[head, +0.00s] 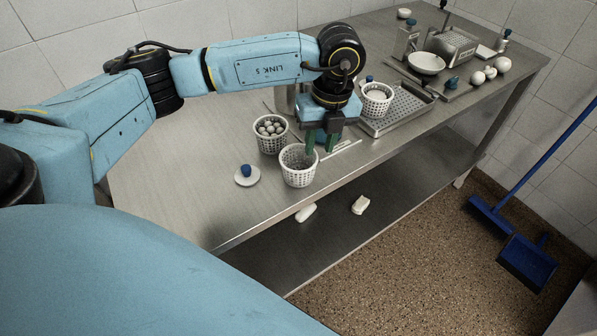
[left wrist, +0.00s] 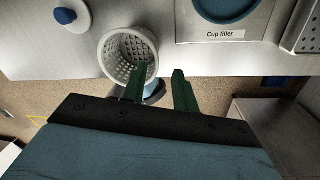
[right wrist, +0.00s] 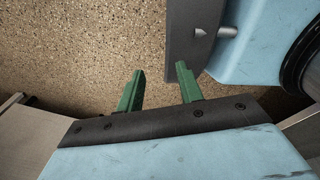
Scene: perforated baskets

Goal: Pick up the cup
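An empty white perforated cup (head: 299,170) stands near the front edge of the metal table. It also shows in the left wrist view (left wrist: 113,54), seen from above. My left gripper (head: 321,142) is open at the cup's right side. In the left wrist view, one green finger of the left gripper (left wrist: 158,85) overlaps the cup's rim and the other is outside it. I cannot tell whether the finger touches the wall. My right gripper (right wrist: 158,92) is open and empty, with speckled floor behind it.
A perforated basket of pale balls (head: 268,135) stands just behind the cup. A white lid with a blue knob (head: 247,176) lies to its left. Another basket (head: 376,104) and a perforated tray (head: 402,113) are to the right. The table's left part is clear.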

